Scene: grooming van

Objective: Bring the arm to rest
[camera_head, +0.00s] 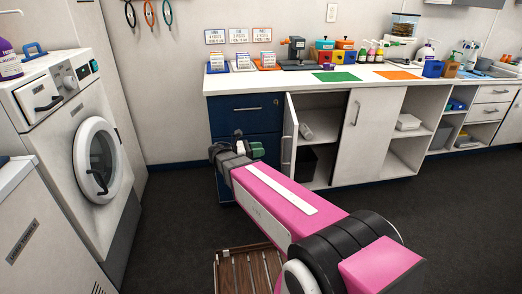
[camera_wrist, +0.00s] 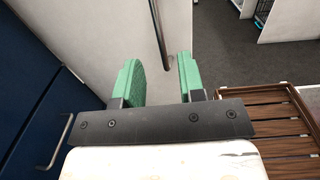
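My pink arm reaches forward over the floor toward the cabinets in the head view. My gripper (camera_head: 246,149) is at its far end, in front of the dark blue drawer unit (camera_head: 250,112). In the wrist view my gripper (camera_wrist: 160,82) shows two green finger pads held apart, with nothing between them. Beyond the pads is the white cabinet door (camera_wrist: 110,30) with its dark bar handle (camera_wrist: 160,35). The door (camera_head: 290,135) stands swung open in the head view. Whether the fingers touch it I cannot tell.
A wooden slatted platform (camera_head: 245,268) is below my arm; it is also at the right in the wrist view (camera_wrist: 285,125). A washing machine (camera_head: 80,150) stands at left. The counter (camera_head: 370,83) holds bins, bottles and mats. Dark floor is clear at right.

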